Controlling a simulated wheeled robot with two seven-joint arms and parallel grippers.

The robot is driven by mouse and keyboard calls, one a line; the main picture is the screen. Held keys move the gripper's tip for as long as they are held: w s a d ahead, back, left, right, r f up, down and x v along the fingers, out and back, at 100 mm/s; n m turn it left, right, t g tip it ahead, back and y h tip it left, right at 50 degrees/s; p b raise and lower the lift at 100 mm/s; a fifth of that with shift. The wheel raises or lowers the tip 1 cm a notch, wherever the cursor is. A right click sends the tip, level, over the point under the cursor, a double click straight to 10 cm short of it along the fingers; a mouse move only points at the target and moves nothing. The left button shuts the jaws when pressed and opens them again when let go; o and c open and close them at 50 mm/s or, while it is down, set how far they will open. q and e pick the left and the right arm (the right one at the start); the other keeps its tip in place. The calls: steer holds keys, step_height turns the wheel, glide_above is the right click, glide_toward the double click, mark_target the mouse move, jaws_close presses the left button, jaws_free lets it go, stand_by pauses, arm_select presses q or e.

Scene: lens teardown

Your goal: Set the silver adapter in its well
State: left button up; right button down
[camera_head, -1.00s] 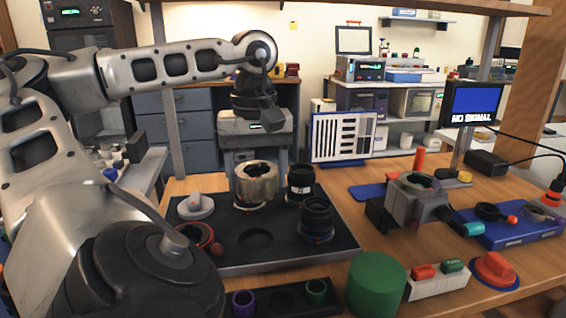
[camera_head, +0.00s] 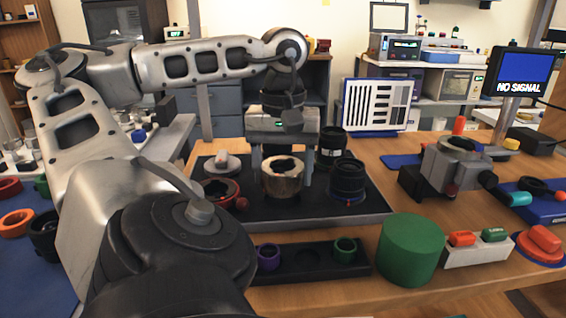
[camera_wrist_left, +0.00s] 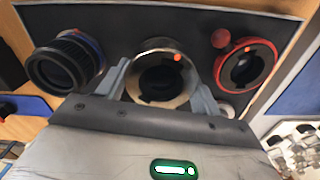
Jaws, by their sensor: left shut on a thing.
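The silver adapter (camera_head: 283,181), a worn metallic ring with a dark opening, stands roughly upright in the middle of the black tray (camera_head: 300,213). My left gripper (camera_head: 284,172) is above it, shut on it with a finger at each side. In the left wrist view the adapter (camera_wrist_left: 158,88) sits between the fingertips, with an orange dot on its rim. The adapter covers the tray's central round well, so I cannot tell whether it is fully seated. My right gripper is not in view.
A red ring (camera_head: 221,191) and pale cap (camera_head: 222,165) sit left of the adapter. A ribbed black lens (camera_head: 347,180) and black barrel (camera_head: 332,148) stand right. In front are a dark holder (camera_head: 307,264) and green cylinder (camera_head: 411,250). A grey fixture (camera_head: 453,165) stands farther right.

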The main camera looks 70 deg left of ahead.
arm_select(q)
steer(key=shift+f, duration=0.6)
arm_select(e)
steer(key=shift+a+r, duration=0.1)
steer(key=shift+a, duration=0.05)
arm_select(q)
steer(key=shift+f+b, duration=0.7)
steer(key=shift+b, duration=0.25)
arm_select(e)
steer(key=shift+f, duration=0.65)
arm_select(q)
steer(key=o, duration=1.1)
steer(key=shift+s, duration=0.1)
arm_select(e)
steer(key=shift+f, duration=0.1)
